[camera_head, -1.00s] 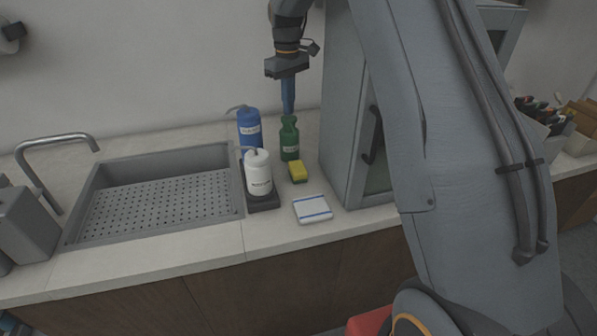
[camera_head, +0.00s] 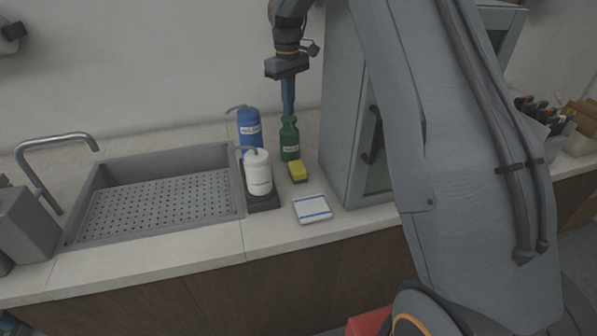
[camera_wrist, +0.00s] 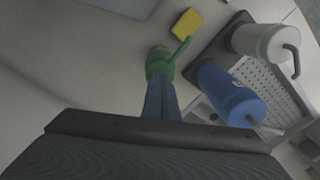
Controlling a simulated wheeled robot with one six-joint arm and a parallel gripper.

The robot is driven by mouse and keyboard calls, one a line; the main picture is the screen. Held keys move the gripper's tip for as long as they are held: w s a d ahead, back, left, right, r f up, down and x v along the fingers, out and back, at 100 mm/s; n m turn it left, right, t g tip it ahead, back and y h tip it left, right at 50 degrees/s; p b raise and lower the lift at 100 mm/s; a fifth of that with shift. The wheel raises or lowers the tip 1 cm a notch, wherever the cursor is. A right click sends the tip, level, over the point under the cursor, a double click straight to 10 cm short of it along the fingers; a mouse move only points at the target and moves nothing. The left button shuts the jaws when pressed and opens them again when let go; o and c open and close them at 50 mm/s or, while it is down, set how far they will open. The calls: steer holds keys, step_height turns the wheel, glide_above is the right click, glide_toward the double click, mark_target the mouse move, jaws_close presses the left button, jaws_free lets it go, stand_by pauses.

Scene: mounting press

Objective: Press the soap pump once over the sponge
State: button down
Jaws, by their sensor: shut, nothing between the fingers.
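A green pump bottle (camera_head: 290,142) stands upright on the counter; it also shows in the wrist view (camera_wrist: 158,64), where its spout points toward the sponge. The yellow sponge (camera_head: 297,171) lies just in front of the bottle, and it is in the wrist view (camera_wrist: 186,24) too. My gripper (camera_head: 288,112) points straight down with its blue fingers shut and empty. The fingertips (camera_wrist: 160,84) are at the top of the green bottle and hide part of its pump head. I cannot tell whether they touch it.
A blue bottle (camera_head: 249,131) and a white pump bottle (camera_head: 258,173) stand left of the green one, the white one on a dark tray (camera_head: 264,204). A sink (camera_head: 228,160) is further left. A blue-striped white cloth or pad (camera_head: 312,208) lies in front. A grey cabinet (camera_head: 345,110) stands close right.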

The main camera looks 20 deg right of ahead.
steer(key=shift+f+b, duration=0.3)
steer(key=shift+f, duration=0.85)
steer(key=shift+r, duration=0.1)
steer(key=shift+r+p, duration=0.65)
steer(key=shift+r, duration=0.5)
steer(key=shift+r, duration=0.1)
step_height(320, 180, up, 6)
steer(key=p, duration=0.3)
steer(key=shift+s, duration=0.1)
